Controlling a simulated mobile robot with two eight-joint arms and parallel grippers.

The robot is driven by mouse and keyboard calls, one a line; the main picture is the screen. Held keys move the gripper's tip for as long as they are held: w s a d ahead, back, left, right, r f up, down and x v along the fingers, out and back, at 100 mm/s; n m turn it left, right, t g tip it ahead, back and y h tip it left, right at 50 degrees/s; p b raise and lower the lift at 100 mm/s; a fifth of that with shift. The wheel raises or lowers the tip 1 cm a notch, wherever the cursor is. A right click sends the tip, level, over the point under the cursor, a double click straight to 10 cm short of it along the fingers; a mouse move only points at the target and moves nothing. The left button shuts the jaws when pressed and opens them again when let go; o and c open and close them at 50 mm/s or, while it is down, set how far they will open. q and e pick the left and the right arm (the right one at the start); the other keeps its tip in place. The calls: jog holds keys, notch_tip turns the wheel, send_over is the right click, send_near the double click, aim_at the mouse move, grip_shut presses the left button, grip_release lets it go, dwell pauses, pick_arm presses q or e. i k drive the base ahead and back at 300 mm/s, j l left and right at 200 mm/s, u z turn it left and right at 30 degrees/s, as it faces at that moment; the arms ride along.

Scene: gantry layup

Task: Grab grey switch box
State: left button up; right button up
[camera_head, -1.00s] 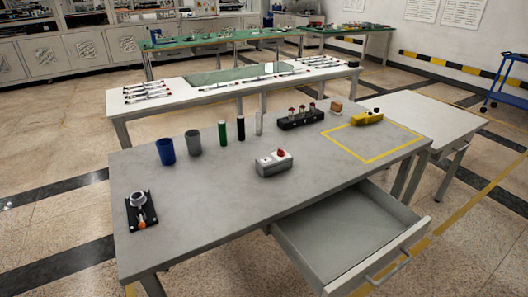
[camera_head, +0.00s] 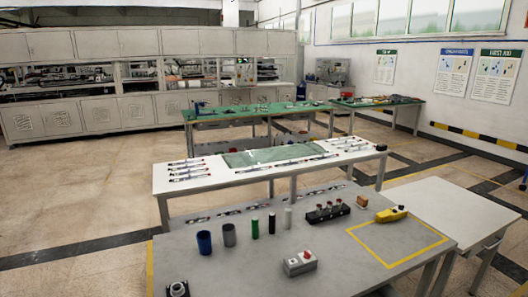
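The grey switch box (camera_head: 300,262) with a red button on top sits on the near grey table (camera_head: 240,279), towards the table's front edge. It stands clear of the other objects. Neither of my grippers is in the head view.
Behind the box stand a blue cup (camera_head: 204,242), a grey cup (camera_head: 229,235), several slim cylinders and a black block with knobs (camera_head: 327,212). A yellow device (camera_head: 391,214) lies at the yellow taped square (camera_head: 432,245). A white table (camera_head: 466,215) adjoins on the right.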

aim_at(294, 266)
jog(key=z, duration=1.4)
jog(key=i, duration=0.1)
jog(key=i+u, duration=0.35)
jog(key=i, duration=0.65)
jog(key=u, duration=1.2)
